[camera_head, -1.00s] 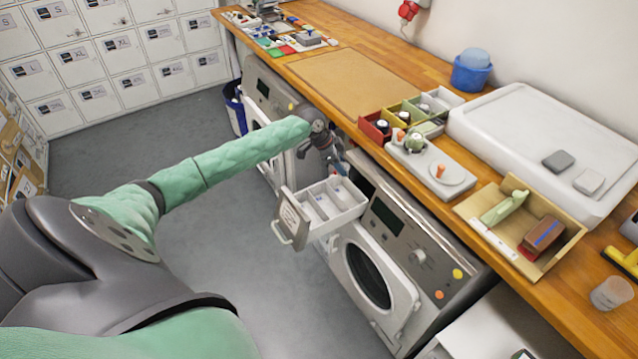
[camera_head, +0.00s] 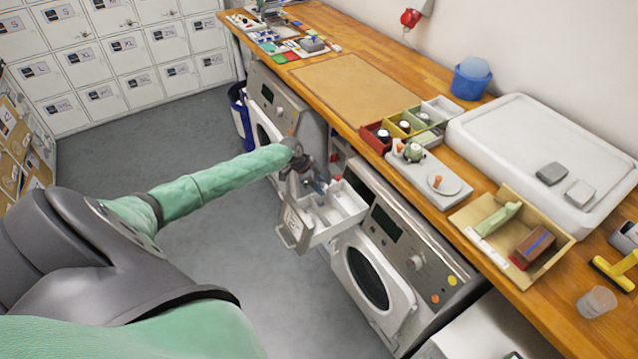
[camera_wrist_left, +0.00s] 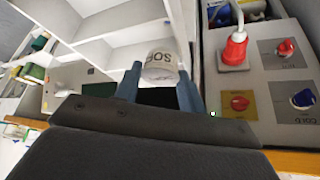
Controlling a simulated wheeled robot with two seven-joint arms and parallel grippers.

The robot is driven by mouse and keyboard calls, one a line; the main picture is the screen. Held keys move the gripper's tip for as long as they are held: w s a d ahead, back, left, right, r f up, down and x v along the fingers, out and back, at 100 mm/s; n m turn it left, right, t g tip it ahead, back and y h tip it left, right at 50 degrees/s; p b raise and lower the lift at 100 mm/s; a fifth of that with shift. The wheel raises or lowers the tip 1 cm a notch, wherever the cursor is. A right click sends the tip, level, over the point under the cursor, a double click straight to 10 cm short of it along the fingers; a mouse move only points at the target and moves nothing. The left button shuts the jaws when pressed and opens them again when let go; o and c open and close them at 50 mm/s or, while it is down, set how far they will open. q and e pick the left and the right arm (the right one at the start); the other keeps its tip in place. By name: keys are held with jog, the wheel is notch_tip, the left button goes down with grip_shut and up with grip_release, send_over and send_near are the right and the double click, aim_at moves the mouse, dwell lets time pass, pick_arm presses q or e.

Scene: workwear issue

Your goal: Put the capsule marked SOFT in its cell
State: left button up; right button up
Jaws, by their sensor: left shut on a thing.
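My left gripper (camera_head: 317,188) is over the left part of the open detergent drawer (camera_head: 297,222) at the washing machine. In the left wrist view the blue fingers of my left gripper (camera_wrist_left: 158,88) are shut on a pale capsule (camera_wrist_left: 163,62). The letters "SOF" show on it; the rest of the mark is hidden. The drawer's white cells (camera_wrist_left: 115,22) show just beyond the capsule in that view. The capsule appears above or at a cell; I cannot tell whether it touches the bottom. My right gripper is not in view.
The washing machine's round door (camera_head: 365,275) is below the drawer. The wooden counter (camera_head: 400,85) above bears colored bins (camera_head: 376,138), a grey tray (camera_head: 425,172) and a cardboard box (camera_head: 490,245). A red plug (camera_wrist_left: 234,48) is close right of the capsule in the wrist view.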

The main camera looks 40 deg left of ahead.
pick_arm(q)
jog(key=shift+f, duration=0.4)
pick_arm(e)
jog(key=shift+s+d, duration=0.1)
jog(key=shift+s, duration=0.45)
pick_arm(q)
jog(key=shift+f, duration=0.2)
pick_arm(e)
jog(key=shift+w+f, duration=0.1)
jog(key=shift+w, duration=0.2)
pick_arm(q)
jog(key=shift+f+b, duration=0.15)
jog(key=shift+b, duration=0.15)
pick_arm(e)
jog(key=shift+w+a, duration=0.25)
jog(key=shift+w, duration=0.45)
pick_arm(q)
jog(key=shift+f, duration=0.15)
jog(key=o, duration=1)
jog(key=shift+c, duration=0.2)
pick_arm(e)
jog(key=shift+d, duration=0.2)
